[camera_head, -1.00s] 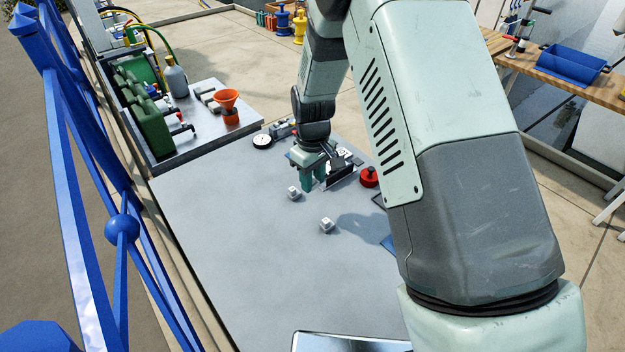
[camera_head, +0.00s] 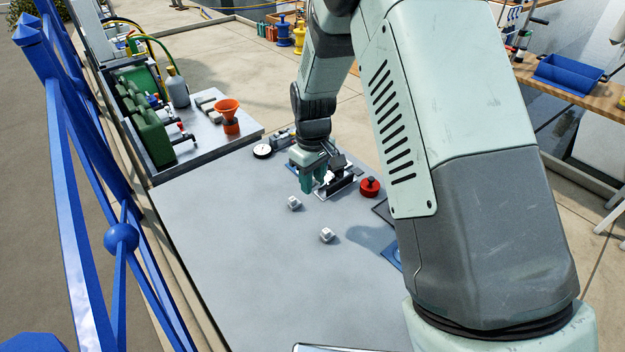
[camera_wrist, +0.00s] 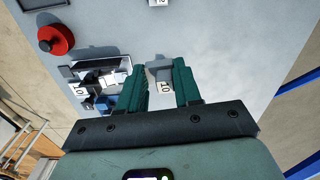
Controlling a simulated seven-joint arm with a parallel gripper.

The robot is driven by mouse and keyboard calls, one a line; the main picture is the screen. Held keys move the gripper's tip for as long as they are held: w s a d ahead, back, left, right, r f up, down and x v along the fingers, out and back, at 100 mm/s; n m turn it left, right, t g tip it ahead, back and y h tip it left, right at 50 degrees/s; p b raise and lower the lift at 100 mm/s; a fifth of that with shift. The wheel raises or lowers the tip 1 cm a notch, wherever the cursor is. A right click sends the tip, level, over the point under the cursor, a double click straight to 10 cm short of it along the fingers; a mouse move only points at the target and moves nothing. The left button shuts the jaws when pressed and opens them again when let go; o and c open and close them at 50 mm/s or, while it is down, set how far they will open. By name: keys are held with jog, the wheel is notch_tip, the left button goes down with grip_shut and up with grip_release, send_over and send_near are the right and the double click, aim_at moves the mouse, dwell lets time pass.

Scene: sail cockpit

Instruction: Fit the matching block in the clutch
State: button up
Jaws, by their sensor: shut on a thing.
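My gripper (camera_head: 312,190) is shut on a pale block marked 10 (camera_wrist: 165,86), which sits between its green fingers in the wrist view. The clutch (camera_wrist: 102,70) is a dark and white fixture with a label that seems to read 10; it lies just left of the fingers there. In the head view the clutch (camera_head: 340,185) is just right of the gripper, and the held block is hidden.
A red round knob (camera_head: 370,187) stands right of the clutch. A round dial gauge (camera_head: 262,151) lies behind the gripper. An orange funnel (camera_head: 228,110) and green cans (camera_head: 150,132) are on the bench at the back left. The left part of the grey table (camera_head: 220,220) is clear.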

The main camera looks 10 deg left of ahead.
jog(key=shift+m, duration=0.6)
jog(key=shift+w+d+f, duration=1.15)
jog(key=shift+w+f, duration=0.15)
jog(key=shift+w, duration=1.35)
jog(key=shift+w+d+f, duration=1.1)
jog(key=shift+w+f, duration=0.15)
jog(key=shift+w, duration=1.35)
jog(key=shift+w+d+f, duration=1.15)
jog(key=shift+w+f, duration=0.15)
jog(key=shift+w, duration=1.35)
jog(key=shift+f, duration=1.25)
